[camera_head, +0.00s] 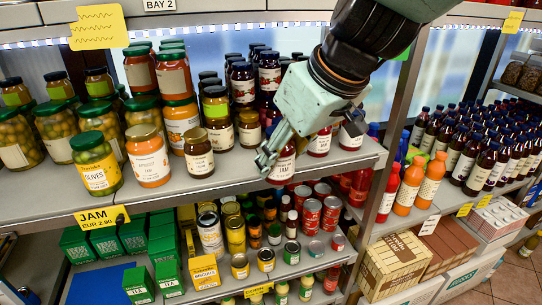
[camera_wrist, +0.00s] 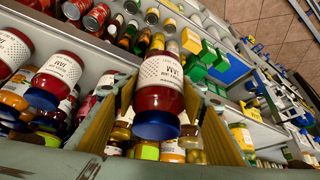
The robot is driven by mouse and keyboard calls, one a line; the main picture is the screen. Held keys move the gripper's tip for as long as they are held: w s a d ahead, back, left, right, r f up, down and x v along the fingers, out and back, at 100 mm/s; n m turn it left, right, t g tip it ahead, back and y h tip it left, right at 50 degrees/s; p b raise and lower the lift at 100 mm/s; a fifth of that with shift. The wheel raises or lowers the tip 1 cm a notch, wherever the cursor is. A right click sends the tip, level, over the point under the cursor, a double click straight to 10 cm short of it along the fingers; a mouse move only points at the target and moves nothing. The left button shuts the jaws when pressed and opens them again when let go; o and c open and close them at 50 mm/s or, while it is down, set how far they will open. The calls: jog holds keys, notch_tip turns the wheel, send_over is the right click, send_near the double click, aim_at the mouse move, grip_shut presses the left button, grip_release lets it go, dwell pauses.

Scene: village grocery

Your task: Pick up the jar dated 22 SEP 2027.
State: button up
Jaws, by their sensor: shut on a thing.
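A dark red jam jar (camera_head: 284,166) with a white label reading JAM is at the front edge of the upper shelf. My gripper (camera_head: 277,152) reaches down onto it from above, hiding its top. In the wrist view the same jar (camera_wrist: 160,98) sits between the two yellow-lined fingers of my gripper (camera_wrist: 160,115), with its dark blue lid toward the camera. My gripper is shut on it. The date print is too small to read in either view. I cannot tell whether the jar's base touches the shelf.
Other red jars (camera_head: 320,142) stand close on the right. A small dark-lidded jar (camera_head: 199,152), an orange jar (camera_head: 148,155) and an olives jar (camera_head: 96,163) stand to the left. A bare shelf strip (camera_head: 225,183) lies in front. Cans and boxes fill the lower shelf. A shelf post (camera_head: 398,125) rises at right.

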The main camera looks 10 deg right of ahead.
jog(key=shift+s+d, duration=0.3)
jog(key=shift+s, duration=0.2)
jog(key=shift+r, duration=0.1)
jog(key=shift+d, duration=0.15)
dwell(0.4)
